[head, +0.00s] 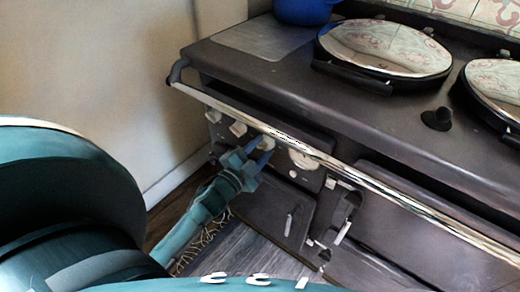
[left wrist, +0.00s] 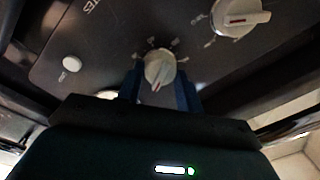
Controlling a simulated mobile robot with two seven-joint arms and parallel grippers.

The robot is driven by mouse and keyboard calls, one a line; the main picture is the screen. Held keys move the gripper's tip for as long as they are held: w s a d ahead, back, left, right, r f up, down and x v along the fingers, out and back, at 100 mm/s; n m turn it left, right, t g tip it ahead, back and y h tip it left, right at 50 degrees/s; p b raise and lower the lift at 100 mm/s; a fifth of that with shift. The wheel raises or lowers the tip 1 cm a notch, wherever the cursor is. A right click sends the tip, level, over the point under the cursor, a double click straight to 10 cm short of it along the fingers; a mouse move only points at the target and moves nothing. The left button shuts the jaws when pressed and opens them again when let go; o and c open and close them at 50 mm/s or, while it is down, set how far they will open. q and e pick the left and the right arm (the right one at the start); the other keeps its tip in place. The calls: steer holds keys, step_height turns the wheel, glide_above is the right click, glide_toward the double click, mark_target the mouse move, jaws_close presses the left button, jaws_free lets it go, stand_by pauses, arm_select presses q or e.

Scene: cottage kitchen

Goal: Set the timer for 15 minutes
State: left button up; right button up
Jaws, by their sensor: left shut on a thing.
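A row of cream knobs sits on the dark front panel of the range, under the rail. My left gripper (head: 260,150) has its blue fingers on either side of one cream knob (left wrist: 160,68), shut on it. The knob has a red pointer mark and small printed marks around it. In the head view this knob (head: 267,142) is partly hidden by the fingers. A larger round cream dial (head: 302,160) is just to its right; I cannot read which control is the timer. My right gripper is not in view.
A chrome rail (head: 300,148) runs in front of and above the knobs, close to my left gripper. Two more knobs (head: 238,129) are to the left. A small round button (left wrist: 72,63) shows in the left wrist view. Oven doors (head: 283,212) are below. Domed lids (head: 385,48) cover the top.

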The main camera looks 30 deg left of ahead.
arm_select(q)
steer(key=m, duration=0.2)
steer(key=shift+m, duration=0.3)
stand_by(0.3)
steer(key=o, duration=1)
